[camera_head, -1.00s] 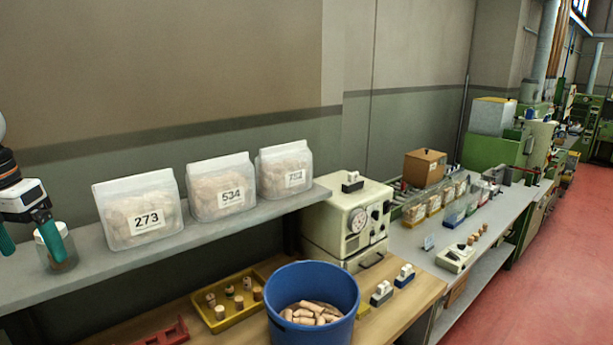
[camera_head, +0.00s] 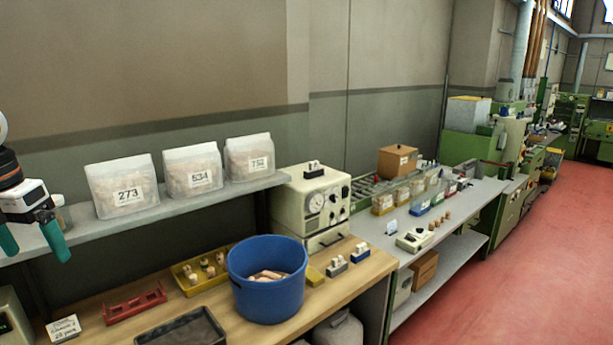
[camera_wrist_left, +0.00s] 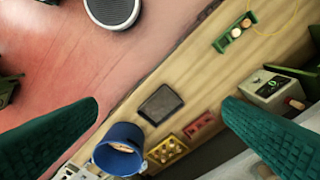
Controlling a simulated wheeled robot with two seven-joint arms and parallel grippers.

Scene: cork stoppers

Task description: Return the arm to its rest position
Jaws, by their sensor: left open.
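My left gripper (camera_head: 32,238) is at the left edge of the head view, in front of the grey shelf (camera_head: 170,212). Its two teal fingers are apart with nothing between them. In the left wrist view the fingers (camera_wrist_left: 165,118) are spread wide, with the bench far below. A small jar (camera_head: 62,213) on the shelf is partly hidden behind the gripper. My right gripper is not in view.
Three numbered bags (camera_head: 192,168) stand on the shelf. Below, the wooden bench (camera_head: 215,318) holds a blue bucket (camera_head: 268,290) of corks, a yellow tray (camera_head: 190,287), a red rack (camera_head: 134,305) and a dark tray (camera_head: 180,330). Red floor (camera_head: 510,270) is open at right.

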